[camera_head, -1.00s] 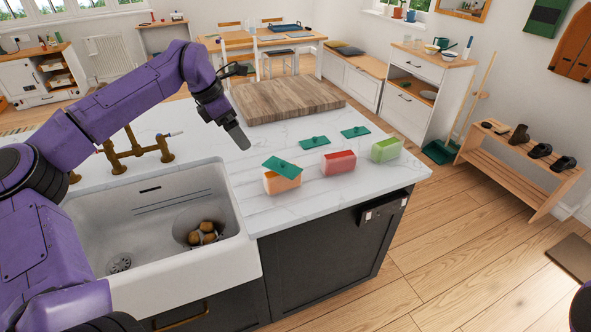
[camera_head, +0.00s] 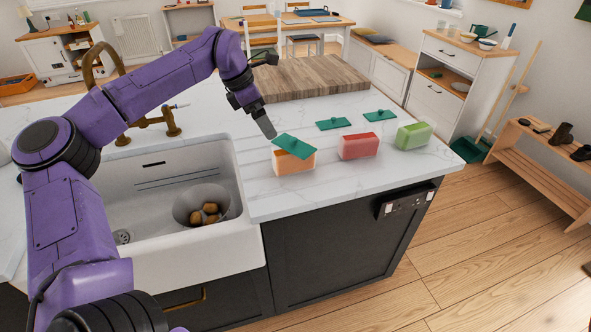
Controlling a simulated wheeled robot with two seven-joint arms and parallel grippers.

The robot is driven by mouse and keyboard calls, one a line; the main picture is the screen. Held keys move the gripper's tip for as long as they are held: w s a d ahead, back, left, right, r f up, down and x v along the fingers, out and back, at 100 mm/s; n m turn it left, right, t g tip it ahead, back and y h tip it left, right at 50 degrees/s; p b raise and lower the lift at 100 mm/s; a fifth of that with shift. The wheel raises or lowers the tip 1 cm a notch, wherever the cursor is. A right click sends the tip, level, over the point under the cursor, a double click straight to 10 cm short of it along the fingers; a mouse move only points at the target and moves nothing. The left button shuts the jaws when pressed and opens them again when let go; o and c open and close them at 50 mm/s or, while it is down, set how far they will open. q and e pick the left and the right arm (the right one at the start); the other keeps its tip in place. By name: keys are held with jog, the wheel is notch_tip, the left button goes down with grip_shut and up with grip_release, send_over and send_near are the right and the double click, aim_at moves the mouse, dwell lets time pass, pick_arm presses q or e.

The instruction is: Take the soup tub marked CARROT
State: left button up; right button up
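Three soup tubs stand in a row on the white marble counter: an orange tub (camera_head: 293,163), a red tub (camera_head: 359,147) and a green tub (camera_head: 413,136). No marking on them is readable; the orange one has a carrot-like colour. A teal lid (camera_head: 295,146) with a small knob lies tilted on top of the orange tub. Two more teal lids (camera_head: 333,124) (camera_head: 380,115) lie flat on the counter behind the other tubs. My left gripper (camera_head: 268,129) points down just behind and left of the orange tub's lid, seemingly empty. Its finger gap is not clear. My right gripper is out of view.
A white sink (camera_head: 245,238) with a bowl of brown potatoes (camera_head: 209,213) is left of the tubs. A brass tap (camera_head: 150,122) stands behind it. A wooden board (camera_head: 305,78) lies behind the lids. The counter's front edge is close to the tubs.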

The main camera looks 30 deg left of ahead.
aim_at(277, 148)
pick_arm(q)
jog(key=p+x, duration=0.1)
jog(key=x, duration=0.6)
jog(key=a+p+x, duration=0.1)
jog(key=x, duration=0.3)
jog(key=shift+s+f+p, duration=0.15)
jog(key=shift+s+p, duration=0.1)
jog(key=shift+p, duration=0.1)
jog(key=shift+d+f, duration=0.1)
jog(key=shift+f, duration=0.05)
jog(key=c, duration=1.1)
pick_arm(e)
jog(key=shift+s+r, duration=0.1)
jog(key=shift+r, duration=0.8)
